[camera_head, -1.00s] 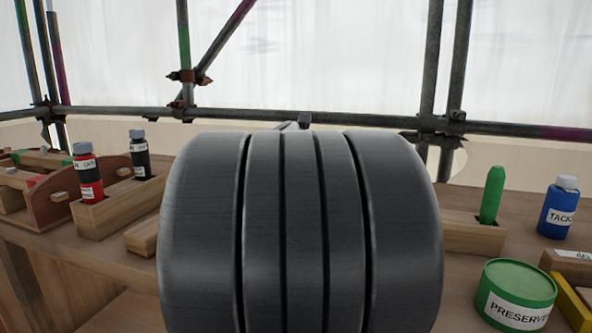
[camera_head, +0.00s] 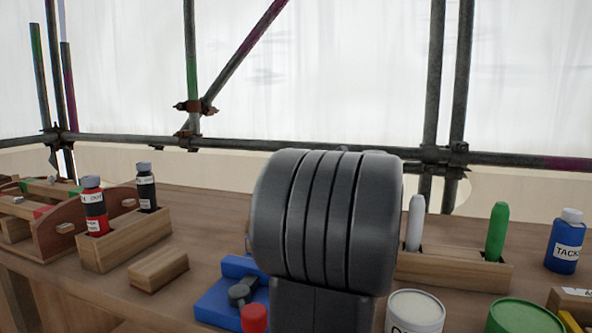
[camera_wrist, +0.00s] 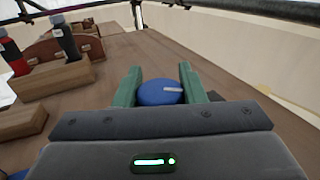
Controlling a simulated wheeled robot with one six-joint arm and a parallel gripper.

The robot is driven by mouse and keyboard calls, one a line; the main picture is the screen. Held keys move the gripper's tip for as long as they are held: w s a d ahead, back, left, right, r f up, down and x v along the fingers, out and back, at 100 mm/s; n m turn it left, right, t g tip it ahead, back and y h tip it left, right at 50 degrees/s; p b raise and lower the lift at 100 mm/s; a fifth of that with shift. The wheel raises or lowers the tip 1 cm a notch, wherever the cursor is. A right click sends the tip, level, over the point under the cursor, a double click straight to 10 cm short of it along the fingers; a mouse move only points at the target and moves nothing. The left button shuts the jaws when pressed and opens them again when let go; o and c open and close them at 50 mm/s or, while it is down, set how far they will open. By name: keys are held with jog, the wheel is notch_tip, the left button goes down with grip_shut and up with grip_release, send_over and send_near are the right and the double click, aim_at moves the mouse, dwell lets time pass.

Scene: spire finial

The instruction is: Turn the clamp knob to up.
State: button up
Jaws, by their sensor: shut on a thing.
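The round blue clamp knob (camera_wrist: 152,94) sits between the green fingers of my gripper (camera_wrist: 160,88) in the wrist view. The fingers are shut on its sides. A short white mark on the knob runs from near its middle toward the right. In the head view, a blue fixture (camera_head: 216,308) with a dark grey lever part and a red cap (camera_head: 254,318) shows beside my arm. My gripper and the knob are hidden behind my grey arm link there.
A wooden holder (camera_head: 125,240) with red and black bottles and a wooden block (camera_head: 158,268) stand left. A rack (camera_head: 455,270) with white and green sticks, a blue bottle (camera_head: 565,240), a white tin (camera_head: 414,312) and a green tin (camera_head: 525,316) are right. Scaffold poles stand behind.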

jog(key=n+g+y+p, duration=0.1)
jog(key=g+p, duration=0.1)
jog(key=p, duration=0.1)
jog(key=n+g+y+p, duration=0.1)
jog(key=n+g+p, duration=0.1)
jog(key=p, duration=0.2)
jog(key=n+g+y+p, duration=0.1)
jog(key=g+p, duration=0.1)
jog(key=p, duration=0.1)
jog(key=shift+s+a+r+n+p, duration=0.2)
jog(key=shift+r+n+p, duration=0.1)
jog(key=shift+r, duration=0.1)
jog(key=n+g+p, duration=0.1)
jog(key=p, duration=0.1)
jog(key=g+p, duration=0.2)
jog(key=n+g+y+p, duration=0.1)
jog(key=p, duration=0.1)
jog(key=shift+s+f+n, duration=0.25)
jog(key=shift+f+n, duration=0.05)
jog(key=shift+n+g+p, duration=0.6)
jog(key=shift+g+p, duration=0.5)
jog(key=shift+p, duration=0.15)
jog(key=g+p, duration=0.1)
jog(key=p, duration=0.3)
jog(key=n+g+p, duration=0.1)
jog(key=p, duration=0.3)
jog(key=shift+r, duration=0.3)
jog(key=p, duration=0.3)
jog(key=shift+s+n+g, duration=0.1)
jog(key=shift+n+g, duration=0.2)
